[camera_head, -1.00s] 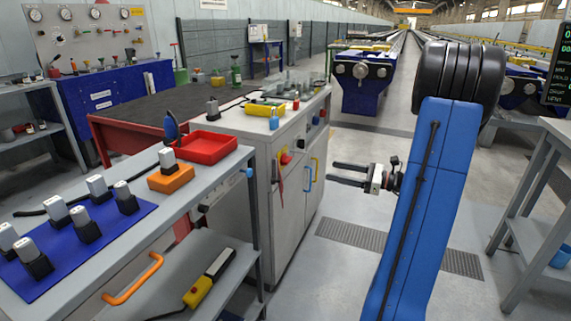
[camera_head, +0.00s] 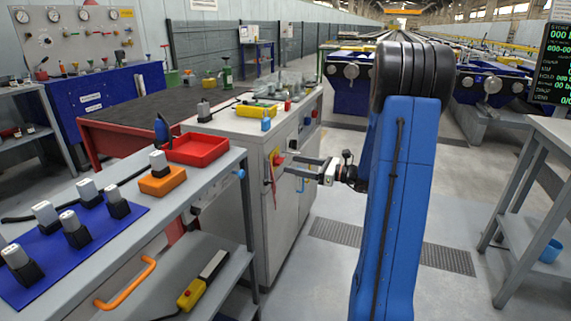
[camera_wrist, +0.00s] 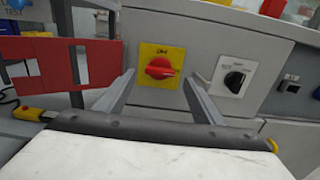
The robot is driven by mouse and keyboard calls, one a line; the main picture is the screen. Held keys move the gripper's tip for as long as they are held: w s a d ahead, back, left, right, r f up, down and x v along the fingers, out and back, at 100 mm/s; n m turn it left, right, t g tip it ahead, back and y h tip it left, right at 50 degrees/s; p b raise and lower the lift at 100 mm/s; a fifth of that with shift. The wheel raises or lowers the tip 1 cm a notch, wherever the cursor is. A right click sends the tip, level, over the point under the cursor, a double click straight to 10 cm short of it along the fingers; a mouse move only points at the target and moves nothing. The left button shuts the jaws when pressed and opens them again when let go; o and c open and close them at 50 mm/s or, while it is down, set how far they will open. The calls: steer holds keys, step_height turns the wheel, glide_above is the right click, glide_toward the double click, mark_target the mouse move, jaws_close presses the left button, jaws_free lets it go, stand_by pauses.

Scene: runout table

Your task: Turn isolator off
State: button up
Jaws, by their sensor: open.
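The isolator is a red rotary handle (camera_wrist: 160,68) on a yellow square plate (camera_wrist: 170,50) on the front of the grey cabinet. In the wrist view its grip lies roughly sideways, below small dark lettering too blurred to read surely. In the head view the isolator (camera_head: 277,158) is small, near the cabinet's top left. My gripper (camera_wrist: 160,77) is open and empty, facing the cabinet, with one finger on each side of the handle in the picture. I cannot tell how far the fingertips are from it. In the head view my gripper (camera_head: 292,167) is close to the cabinet front.
A black selector knob (camera_wrist: 235,80) on a white plate is right of the isolator. A red panel (camera_wrist: 60,65) is to its left in the wrist view. A grey bench (camera_head: 215,180) with a red tray (camera_head: 195,149) stands left. The floor right of the cabinet is clear.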

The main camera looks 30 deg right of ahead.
mark_target(282, 162)
steer(key=shift+x, duration=2.35)
steer(key=shift+c, duration=0.3)
steer(key=c, duration=1)
